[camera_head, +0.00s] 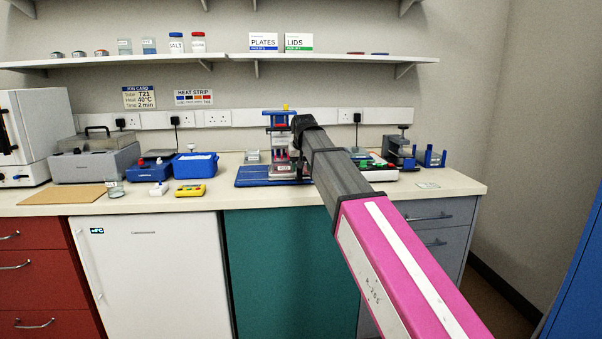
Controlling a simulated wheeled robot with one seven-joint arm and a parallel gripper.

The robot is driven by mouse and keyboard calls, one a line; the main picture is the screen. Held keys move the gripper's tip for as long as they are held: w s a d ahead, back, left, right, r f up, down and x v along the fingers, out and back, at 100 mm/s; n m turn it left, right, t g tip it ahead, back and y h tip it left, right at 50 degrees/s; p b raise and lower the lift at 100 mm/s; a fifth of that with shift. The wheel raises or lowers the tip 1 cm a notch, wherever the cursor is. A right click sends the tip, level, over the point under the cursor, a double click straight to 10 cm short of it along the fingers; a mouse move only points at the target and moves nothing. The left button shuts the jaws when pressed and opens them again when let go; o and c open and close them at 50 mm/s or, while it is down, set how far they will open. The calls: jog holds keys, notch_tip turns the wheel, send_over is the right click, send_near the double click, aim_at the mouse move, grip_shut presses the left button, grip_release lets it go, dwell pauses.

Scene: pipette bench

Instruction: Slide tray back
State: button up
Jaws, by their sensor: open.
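A blue tray or base plate (246,179) lies flat on the bench, right of the middle, with a ribbed or slotted surface. A blue, red and grey stand-like device (279,119) with a yellow top rises above it. My arm reaches in from the lower right and its black wrist ends beside this device. My gripper (283,168) is small and partly lost among the device's parts, low over the blue tray. It is open. I cannot tell whether its fingers touch the tray.
A yellow timer-like box (190,190), a blue tub (195,165) and a small blue unit (150,170) stand left of the tray. A device with a red and green top (378,172) and a grey device (400,150) stand to the right.

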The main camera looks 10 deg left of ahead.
jog(key=v, duration=0.7)
jog(key=shift+r, duration=0.2)
jog(key=shift+s+d, duration=0.1)
jog(key=shift+s, duration=0.05)
